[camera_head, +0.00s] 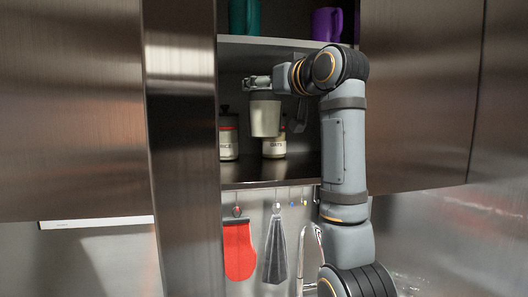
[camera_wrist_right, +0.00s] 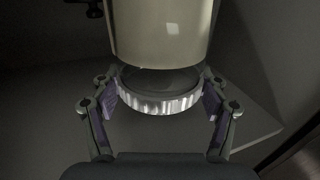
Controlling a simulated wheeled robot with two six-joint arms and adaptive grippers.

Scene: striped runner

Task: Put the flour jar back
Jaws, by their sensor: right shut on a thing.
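A pale jar (camera_head: 265,118) with a darker lid hangs upright in the open cupboard compartment, its bottom clear of the shelf. No label shows on it, so I cannot read whether it says flour. My right gripper (camera_head: 259,83) is at its top, shut on the lid. In the right wrist view the fingers of this gripper (camera_wrist_right: 160,97) sit on both sides of a ridged grey lid (camera_wrist_right: 158,104), with the cream jar body (camera_wrist_right: 160,35) beyond. The shelf (camera_head: 270,171) lies below the jar. My left gripper is not in view.
A rice jar (camera_head: 228,140) stands on the shelf at the left. An oats jar (camera_head: 274,147) stands behind and below the held jar, partly hidden. An upper shelf (camera_head: 285,41) holds a teal cup (camera_head: 244,16) and a purple cup (camera_head: 327,24). A red mitt (camera_head: 238,250) hangs below.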

